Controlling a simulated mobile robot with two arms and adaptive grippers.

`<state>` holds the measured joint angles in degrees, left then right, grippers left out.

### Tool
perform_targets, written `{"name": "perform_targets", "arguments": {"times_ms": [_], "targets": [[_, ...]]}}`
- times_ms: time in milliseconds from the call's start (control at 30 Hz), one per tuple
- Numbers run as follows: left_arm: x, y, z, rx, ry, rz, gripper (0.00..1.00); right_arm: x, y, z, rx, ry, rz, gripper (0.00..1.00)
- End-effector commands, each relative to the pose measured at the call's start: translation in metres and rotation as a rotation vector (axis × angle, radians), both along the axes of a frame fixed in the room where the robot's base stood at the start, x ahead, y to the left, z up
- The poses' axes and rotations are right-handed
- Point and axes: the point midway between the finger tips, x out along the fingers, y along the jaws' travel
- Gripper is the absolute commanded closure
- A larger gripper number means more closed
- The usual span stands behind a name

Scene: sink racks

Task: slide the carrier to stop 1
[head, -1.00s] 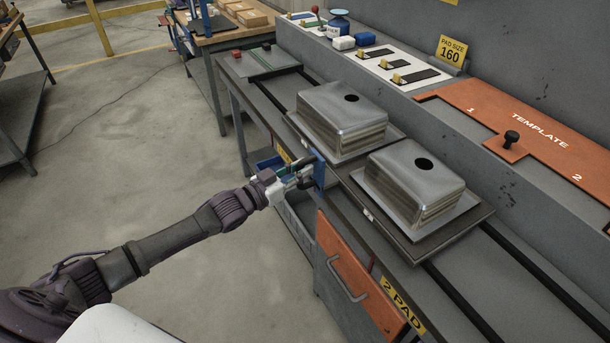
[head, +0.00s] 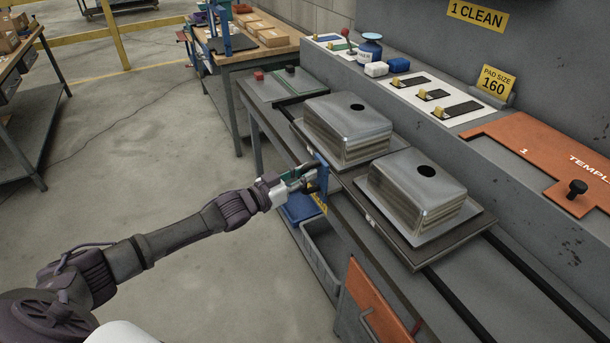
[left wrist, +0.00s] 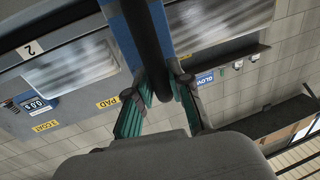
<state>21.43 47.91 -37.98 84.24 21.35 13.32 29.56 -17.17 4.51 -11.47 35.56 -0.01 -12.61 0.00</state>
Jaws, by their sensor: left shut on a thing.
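The carrier is a pair of dark trays (head: 411,257) side by side on the bench rails. Each tray bears an upturned steel sink, the far one (head: 347,125) and the near one (head: 416,190), each with a round hole on top. My right gripper is out of view. No stop 1 marking on the rails is readable.
Dark rails (head: 509,262) run along the bench, bare beyond both ends of the carrier. A red button (head: 259,75) and green-marked plate are at the far end.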

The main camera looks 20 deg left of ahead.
Motion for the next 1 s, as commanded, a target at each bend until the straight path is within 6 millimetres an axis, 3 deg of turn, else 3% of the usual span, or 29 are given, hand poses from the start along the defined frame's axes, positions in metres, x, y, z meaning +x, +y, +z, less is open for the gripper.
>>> {"name": "perform_targets", "arguments": {"times_ms": [267,300,433,767,1000], "targets": [[0.001,0.001,0.002,-0.004,0.0,0.002,1.0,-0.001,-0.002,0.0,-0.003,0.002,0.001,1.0],[0.001,0.001,0.002,-0.004,0.0,0.002,0.79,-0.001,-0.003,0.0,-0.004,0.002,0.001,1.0],[0.0,0.001,0.001,-0.003,-0.001,0.001,0.57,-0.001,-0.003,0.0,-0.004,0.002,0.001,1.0],[-0.001,0.001,0.0,0.0,0.001,0.001,0.57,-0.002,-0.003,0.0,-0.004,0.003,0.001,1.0],[-0.029,0.015,-0.002,0.002,0.004,0.001,0.57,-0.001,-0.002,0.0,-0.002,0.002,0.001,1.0]]}}
